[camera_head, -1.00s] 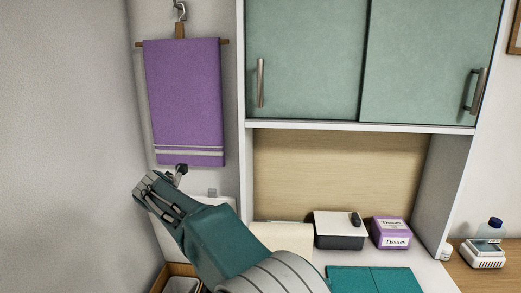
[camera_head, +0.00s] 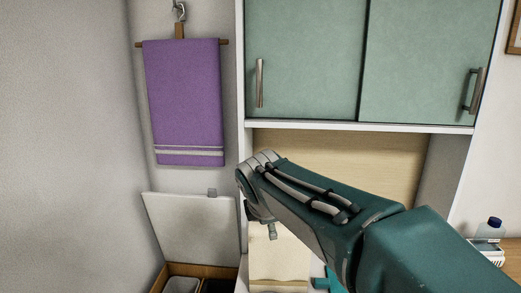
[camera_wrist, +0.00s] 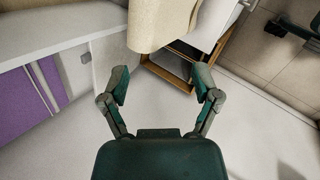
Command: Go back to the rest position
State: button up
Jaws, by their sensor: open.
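My gripper (camera_wrist: 162,84) is open in the wrist view, with its two fingers spread and nothing between them. The fingers are mostly hidden there. A beige cloth-like piece (camera_head: 280,262) lies below the wrist end, and it also shows at the top of the wrist view (camera_wrist: 158,22).
A purple towel (camera_head: 184,100) hangs on the wall at left. Below it, a wooden-framed bin (camera_head: 205,270) stands open with its white lid (camera_head: 195,228) upright. Green sliding doors (camera_head: 305,58) are above the niche. A blue-capped bottle (camera_head: 489,231) stands at far right.

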jog(key=s+d+f+m, duration=0.2)
jog(key=s+d+m, duration=0.2)
jog(key=s+m, duration=0.2)
jog(key=s+d+f+m, duration=0.3)
jog(key=s+d+m, duration=0.2)
jog(key=s, duration=0.5)
jog(key=s+d+f+m+g+y, duration=0.1)
jog(key=s+d+f+m, duration=0.2)
jog(key=s+m, duration=0.5)
jog(key=shift+s+d+m, duration=0.35)
jog(key=shift+d+m, duration=0.25)
jog(key=shift+d, duration=0.15)
